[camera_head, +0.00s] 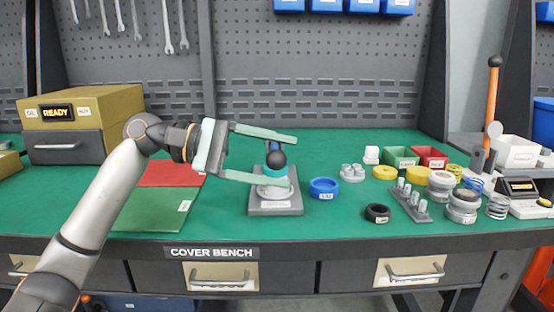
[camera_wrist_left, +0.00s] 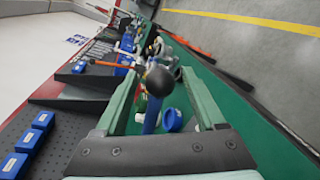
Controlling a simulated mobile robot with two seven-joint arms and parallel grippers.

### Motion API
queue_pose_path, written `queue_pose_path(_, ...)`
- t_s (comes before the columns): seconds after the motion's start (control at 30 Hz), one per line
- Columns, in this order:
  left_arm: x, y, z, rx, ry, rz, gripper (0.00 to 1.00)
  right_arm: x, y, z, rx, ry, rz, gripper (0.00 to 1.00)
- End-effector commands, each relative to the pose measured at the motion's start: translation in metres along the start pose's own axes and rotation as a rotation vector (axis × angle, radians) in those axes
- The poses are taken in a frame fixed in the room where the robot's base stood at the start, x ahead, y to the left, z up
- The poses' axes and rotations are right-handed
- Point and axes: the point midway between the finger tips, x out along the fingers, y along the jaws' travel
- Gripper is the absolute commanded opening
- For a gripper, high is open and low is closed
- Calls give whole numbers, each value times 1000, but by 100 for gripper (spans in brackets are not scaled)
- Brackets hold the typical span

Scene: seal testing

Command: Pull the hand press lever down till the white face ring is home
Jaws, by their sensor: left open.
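A small hand press with a grey square base (camera_head: 276,208) stands at the middle of the green bench. Its lever ends in a black ball knob (camera_head: 276,158), with a blue part just above. A pale ring-like part (camera_head: 273,191) sits low on the press; I cannot tell whether it is the white face ring or how it is seated. My left gripper (camera_head: 292,159) is open, its pale green fingers spread above and below the knob in the head view. The left wrist view shows the ball knob (camera_wrist_left: 159,80) between the open fingers, with no clear contact. My right gripper is not shown.
A blue ring (camera_head: 323,188) and a black ring (camera_head: 377,213) lie right of the press. Further right are several rings, pegs, bins and an orange-handled lever (camera_head: 492,100). A yellow-brown box (camera_head: 100,105) stands left. Red and green mats lie left of the press.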

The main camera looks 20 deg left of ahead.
Motion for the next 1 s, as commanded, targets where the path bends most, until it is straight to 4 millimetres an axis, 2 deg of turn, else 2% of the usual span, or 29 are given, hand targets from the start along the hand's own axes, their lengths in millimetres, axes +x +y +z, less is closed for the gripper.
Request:
queue_pose_path(0.17, -28, 1, -1, -3, 5, 1, 72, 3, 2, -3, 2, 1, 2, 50)
queue_pose_path(0.4, -81, 1, -1, -4, 4, 1, 72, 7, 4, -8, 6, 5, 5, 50)
queue_pose_path(0.6, -111, 0, -1, -4, 2, 0, 72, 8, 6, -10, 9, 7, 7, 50)
queue_pose_path(0.77, -120, 0, -1, -3, 1, -1, 72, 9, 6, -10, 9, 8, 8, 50)
queue_pose_path(1.0, -121, 0, 0, -2, 0, -1, 72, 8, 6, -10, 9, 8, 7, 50)
